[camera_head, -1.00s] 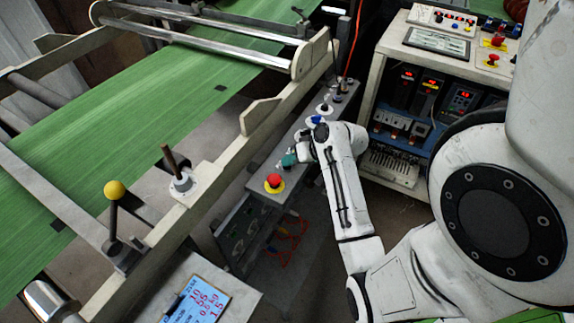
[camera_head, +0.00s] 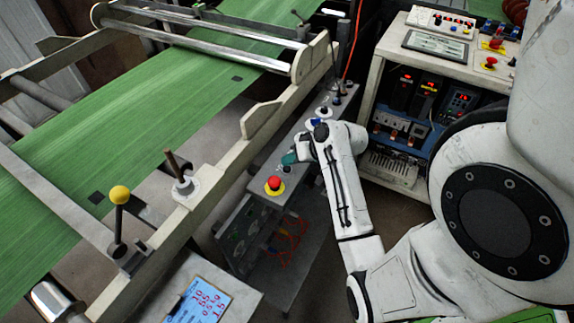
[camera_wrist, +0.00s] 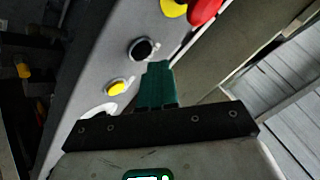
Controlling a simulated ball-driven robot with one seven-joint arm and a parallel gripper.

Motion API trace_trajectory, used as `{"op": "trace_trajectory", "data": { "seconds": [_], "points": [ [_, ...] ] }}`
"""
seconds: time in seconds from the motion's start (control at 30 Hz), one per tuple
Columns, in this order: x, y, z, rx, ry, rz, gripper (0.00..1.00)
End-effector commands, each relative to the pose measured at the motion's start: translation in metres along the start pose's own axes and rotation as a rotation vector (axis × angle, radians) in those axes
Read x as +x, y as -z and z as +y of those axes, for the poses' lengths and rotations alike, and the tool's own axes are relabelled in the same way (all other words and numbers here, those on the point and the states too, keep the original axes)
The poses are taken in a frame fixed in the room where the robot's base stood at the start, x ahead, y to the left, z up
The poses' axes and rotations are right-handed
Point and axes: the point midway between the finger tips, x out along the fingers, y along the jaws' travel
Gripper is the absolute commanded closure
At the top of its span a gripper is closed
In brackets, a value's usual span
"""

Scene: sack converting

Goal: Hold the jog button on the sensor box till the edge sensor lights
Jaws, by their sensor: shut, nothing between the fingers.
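The sensor box (camera_head: 262,193) is a long grey box along the machine's side frame, with a row of controls on top. My gripper (camera_head: 289,158) is over it, its green fingers shut and empty. In the wrist view the fingertips (camera_wrist: 158,66) are close beside a black round button (camera_wrist: 143,48); I cannot tell whether they touch the box or press anything. A yellow button (camera_wrist: 117,88) lies to their left, and a red mushroom button (camera_head: 274,183) on a yellow collar is nearer me. I cannot tell which control is the jog button. No edge sensor lamp can be made out.
A green web (camera_head: 150,110) runs across the machine on the left, with dark square marks on it. A yellow-knobbed lever (camera_head: 120,194) and a display panel (camera_head: 200,300) stand in front. A control cabinet (camera_head: 385,70) with lit red displays stands behind my arm.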

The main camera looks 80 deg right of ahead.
Motion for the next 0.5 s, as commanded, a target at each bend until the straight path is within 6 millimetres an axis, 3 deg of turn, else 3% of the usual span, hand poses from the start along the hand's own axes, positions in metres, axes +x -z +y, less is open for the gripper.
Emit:
{"op": "trace_trajectory", "data": {
  "seconds": [0.5],
  "points": [
    [-0.0069,0.0052,-0.0051,0.0,0.0,0.001,1.0]
  ]
}}
